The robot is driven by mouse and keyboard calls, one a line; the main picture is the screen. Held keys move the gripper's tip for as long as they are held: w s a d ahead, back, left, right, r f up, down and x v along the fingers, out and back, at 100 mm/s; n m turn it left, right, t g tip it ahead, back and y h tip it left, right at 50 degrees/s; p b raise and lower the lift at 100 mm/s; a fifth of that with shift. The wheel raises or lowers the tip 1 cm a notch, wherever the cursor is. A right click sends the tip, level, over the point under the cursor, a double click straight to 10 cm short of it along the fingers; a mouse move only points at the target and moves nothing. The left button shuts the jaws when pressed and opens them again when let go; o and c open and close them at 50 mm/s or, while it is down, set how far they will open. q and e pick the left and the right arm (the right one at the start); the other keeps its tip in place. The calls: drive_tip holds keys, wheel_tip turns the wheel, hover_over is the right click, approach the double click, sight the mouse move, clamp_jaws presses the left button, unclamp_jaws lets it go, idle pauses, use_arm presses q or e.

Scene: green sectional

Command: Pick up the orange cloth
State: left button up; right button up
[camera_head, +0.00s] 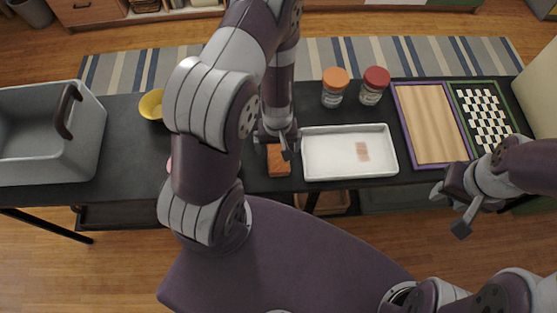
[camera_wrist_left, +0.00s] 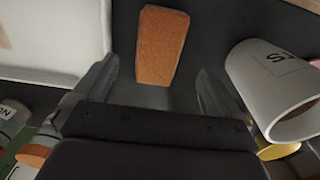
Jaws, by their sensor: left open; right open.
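The orange cloth (camera_head: 279,161) is a small folded block on the dark table, just left of the white tray. In the left wrist view the cloth (camera_wrist_left: 161,46) lies ahead, between the lines of the two fingers and beyond their tips. My left gripper (camera_head: 278,145) is open above the cloth and hides part of it in the head view; its fingers also show in the left wrist view (camera_wrist_left: 155,82), with nothing between them. My right gripper (camera_head: 452,209) is open and empty at the front right, off the table's front edge.
A white tray (camera_head: 314,174) sits right of the cloth. A white lettered cup (camera_wrist_left: 262,85) stands close by on the other side. Jars with orange (camera_head: 335,76) and red lids (camera_head: 377,77) stand behind the tray. A grey bin (camera_head: 88,150) and yellow bowl (camera_head: 151,104) are left; boards (camera_head: 433,125) are right.

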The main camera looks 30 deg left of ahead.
sight(278, 156)
use_arm(q)
wheel_tip(278, 156, down, 5)
drive_tip(key=shift+w+f+b, duration=0.1)
drive_tip(key=shift+w+b, duration=0.05)
drive_tip(key=shift+b, duration=0.75)
drive_tip(key=shift+s+d, duration=0.15)
drive_tip(key=shift+s, duration=0.05)
drive_tip(key=shift+w, duration=0.1)
drive_tip(key=c, duration=1.2)
wheel_tip(278, 156, up, 10)
drive_tip(key=p, duration=0.5)
